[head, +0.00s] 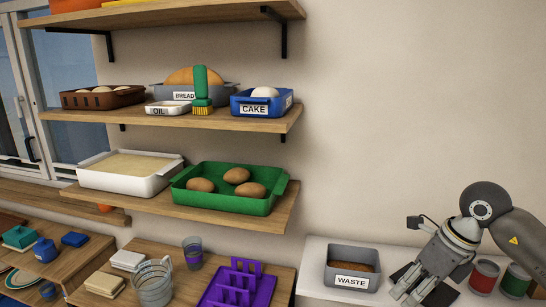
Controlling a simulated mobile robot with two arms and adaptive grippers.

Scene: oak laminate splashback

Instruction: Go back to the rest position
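My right gripper (408,292) is at the lower right, its arm coming in from the right edge. It points down and to the left above the white counter, beside the grey WASTE bin. Its fingers are small and seen at an angle, so I cannot tell whether they are open or shut. I see no object in them. My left gripper is not in view.
The WASTE bin (352,282) stands on the white counter (312,268). Red (484,276) and green (515,281) cans stand right of my gripper. Wall shelves hold a green tray (222,204), a white dish (122,184) and a CAKE box (262,110). A purple rack (236,286) stands lower centre.

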